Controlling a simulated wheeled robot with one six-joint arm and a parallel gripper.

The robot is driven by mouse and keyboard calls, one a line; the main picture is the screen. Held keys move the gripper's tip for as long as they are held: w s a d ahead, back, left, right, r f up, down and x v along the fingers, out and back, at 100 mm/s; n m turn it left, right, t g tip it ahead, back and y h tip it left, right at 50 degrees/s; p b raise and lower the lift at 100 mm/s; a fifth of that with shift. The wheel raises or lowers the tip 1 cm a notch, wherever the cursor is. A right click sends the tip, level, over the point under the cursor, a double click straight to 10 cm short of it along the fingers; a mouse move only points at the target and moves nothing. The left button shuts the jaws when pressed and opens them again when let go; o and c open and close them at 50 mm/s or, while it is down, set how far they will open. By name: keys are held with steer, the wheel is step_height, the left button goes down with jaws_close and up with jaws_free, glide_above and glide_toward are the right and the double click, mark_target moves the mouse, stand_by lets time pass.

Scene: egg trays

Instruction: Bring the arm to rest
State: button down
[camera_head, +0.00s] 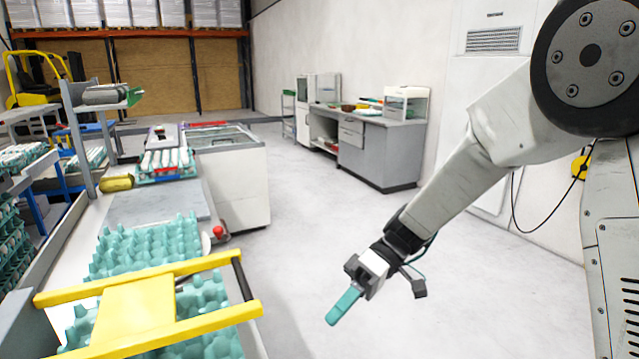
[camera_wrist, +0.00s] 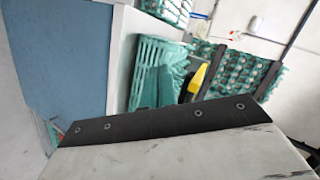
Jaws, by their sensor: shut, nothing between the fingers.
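My arm (camera_head: 475,170) reaches down and to the left from the right side of the head view. My gripper (camera_head: 344,306) is at its end, to the right of the workbench, with open floor behind it in the picture. Its teal fingers are together, pointing down and left, with nothing held between them. In the wrist view I cannot clearly make out the fingers.
Teal egg trays (camera_head: 150,247) lie on the bench at the left, with a yellow frame (camera_head: 135,310) over the nearest. A white cabinet (camera_head: 235,180) stands behind. Grey floor (camera_head: 330,225) is clear between bench and arm. A grey counter (camera_head: 378,153) stands at the back.

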steer(key=s+d+r+m+t+h, duration=0.4)
steer(key=s+d+m, duration=0.2)
steer(key=s+d, duration=0.3)
steer(key=s+d+r+m+t+h, duration=0.5)
steer(key=s+d, duration=0.4)
steer(key=d, duration=0.5)
steer(key=shift+s+d+r+m+h, duration=0.15)
steer(key=shift+s+m+h, duration=0.15)
steer(key=shift+m, duration=0.3)
